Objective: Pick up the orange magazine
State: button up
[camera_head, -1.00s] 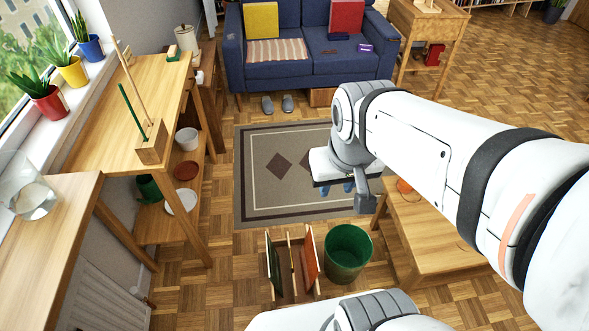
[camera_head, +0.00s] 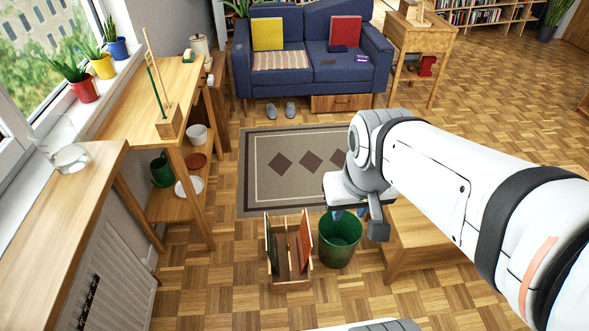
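The orange magazine (camera_head: 306,243) stands upright in the right side of a small wooden rack (camera_head: 291,275) on the floor. A green magazine or folder (camera_head: 271,246) stands in the rack's left side. My gripper (camera_head: 347,212) hangs from my arm to the right of the rack, over the back of the green bin in the picture. It is apart from the orange magazine. Only small blue parts of its fingertips show below the white housing, so their opening is hidden.
A green bin (camera_head: 341,254) stands right of the rack. A low wooden table (camera_head: 425,250) is farther right, partly behind my arm. A patterned rug (camera_head: 262,198) lies behind the rack. A wooden shelf desk (camera_head: 160,110) stands at left. Parquet in front of the rack is clear.

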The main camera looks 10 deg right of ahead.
aim_at(304, 241)
jog(key=z, duration=0.05)
jog(key=i, duration=1)
